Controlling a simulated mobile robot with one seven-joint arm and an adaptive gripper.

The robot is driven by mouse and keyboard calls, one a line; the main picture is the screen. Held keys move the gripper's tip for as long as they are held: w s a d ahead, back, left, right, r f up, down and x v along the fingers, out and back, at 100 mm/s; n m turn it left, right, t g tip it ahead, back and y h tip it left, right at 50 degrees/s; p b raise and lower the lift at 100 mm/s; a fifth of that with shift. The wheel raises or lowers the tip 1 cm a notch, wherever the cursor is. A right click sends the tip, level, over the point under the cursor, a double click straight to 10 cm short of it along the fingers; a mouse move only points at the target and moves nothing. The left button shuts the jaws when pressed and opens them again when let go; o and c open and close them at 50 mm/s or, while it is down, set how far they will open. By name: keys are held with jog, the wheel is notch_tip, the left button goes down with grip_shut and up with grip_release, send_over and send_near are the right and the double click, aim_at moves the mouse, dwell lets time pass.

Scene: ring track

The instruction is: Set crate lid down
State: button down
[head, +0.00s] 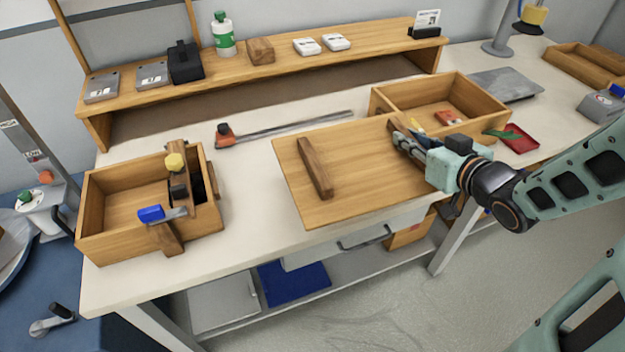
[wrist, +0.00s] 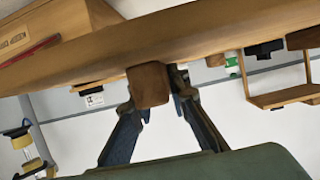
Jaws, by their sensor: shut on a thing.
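The crate lid (head: 358,173) is a flat wooden panel with dark wooden cross bars on it, in the middle of the head view. My gripper (head: 398,137) is at its right end, shut on the right-hand bar. In the wrist view the gripper (wrist: 158,92) has its fingers on either side of the bar's end (wrist: 149,85), and the lid (wrist: 200,38) spans the view at a slant. The lid's front edge reaches past the bench edge. An open wooden crate (head: 440,100) stands behind the lid to the right, with small items inside. Whether the lid touches the bench is hard to tell.
A wooden box (head: 125,205) with clamps stands at the bench's left. A long bar clamp (head: 285,128) lies behind the lid. A red tray (head: 519,138) is right of the crate. A raised shelf (head: 270,66) runs along the back. Some bench top is clear between box and lid.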

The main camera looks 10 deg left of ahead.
aim_at(373, 139)
jog(key=shift+s+a+f, duration=0.2)
jog(key=shift+s+f, duration=0.05)
jog(key=shift+f, duration=0.25)
jog(key=shift+y, duration=0.3)
jog(key=w+a+f+b, duration=0.1)
jog(key=a, duration=0.1)
jog(key=w+a+f+b, duration=0.1)
jog(key=w+a, duration=0.1)
jog(key=w+a+f+b, duration=0.1)
jog(key=w+a+f, duration=0.1)
jog(key=a, duration=0.1)
jog(key=shift+b, duration=0.3)
jog(key=a+f, duration=0.1)
jog(key=w+f+b, duration=0.1)
jog(key=w+a+f, duration=0.1)
jog(key=f, duration=0.1)
jog(key=shift+w+a+b, duration=0.25)
jog(key=shift+a+b, duration=0.1)
jog(key=shift+b, duration=0.05)
jog(key=shift+w+a+f, duration=0.25)
jog(key=shift+a+f, duration=0.05)
jog(key=shift+f, duration=0.15)
jog(key=shift+w+a+f, duration=0.25)
jog(key=shift+f, duration=0.15)
jog(key=shift+f+b, duration=0.6)
jog(key=shift+f, duration=0.95)
jog(key=shift+f, duration=0.15)
jog(key=c, duration=1.8)
grip_release()
jog(key=shift+c, duration=0.2)
